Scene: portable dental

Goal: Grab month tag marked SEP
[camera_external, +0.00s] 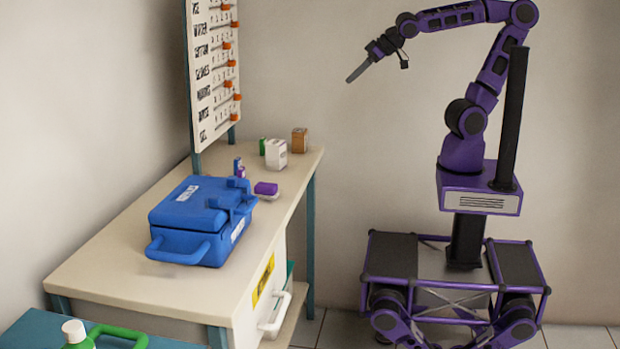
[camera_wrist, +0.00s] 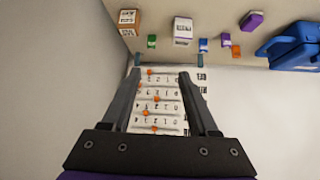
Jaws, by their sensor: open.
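I cannot pick out a tag marked SEP; no such lettering is readable in either view. In the external view the green block (camera_external: 263,146) and the blue one (camera_external: 238,165) show near the table's far end. My gripper (camera_external: 357,73) is raised, apart from the table and to its right. In the wrist view my gripper (camera_wrist: 161,75) is open and empty.
A slider board (camera_external: 213,75) with orange knobs stands at the table's back. A blue case (camera_external: 202,218) sits on the table (camera_external: 120,277). A white box (camera_external: 276,154), a brown box (camera_external: 299,140) and a purple-topped item (camera_external: 266,188) stand nearby. Air around my gripper is clear.

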